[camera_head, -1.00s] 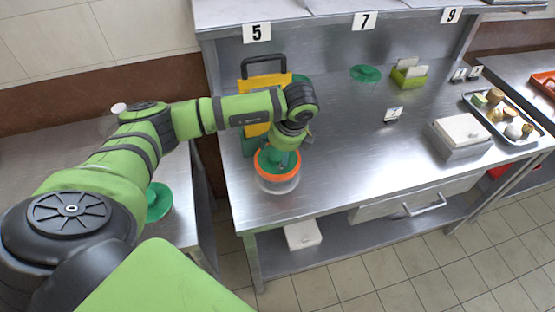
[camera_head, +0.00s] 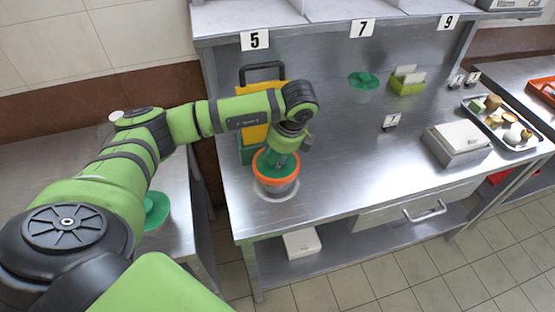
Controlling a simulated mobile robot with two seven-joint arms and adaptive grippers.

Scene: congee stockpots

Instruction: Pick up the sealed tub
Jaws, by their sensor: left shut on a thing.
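The sealed tub (camera_head: 277,183) is a see-through round container with an orange rim and a green lid. It is near the left front of the steel worktable, under my left arm. My left gripper (camera_head: 283,158) reaches down from above and is shut on the tub at its lid; the fingertips are partly hidden. The tub is upright and appears slightly above the table, with a pale ring or reflection below it. My right gripper is not in view.
A yellow and green item with a black handle (camera_head: 253,133) stands close behind the tub. A clear tub with a green lid (camera_head: 363,80) is farther back. A grey box (camera_head: 458,150) and a tray (camera_head: 528,147) are at right.

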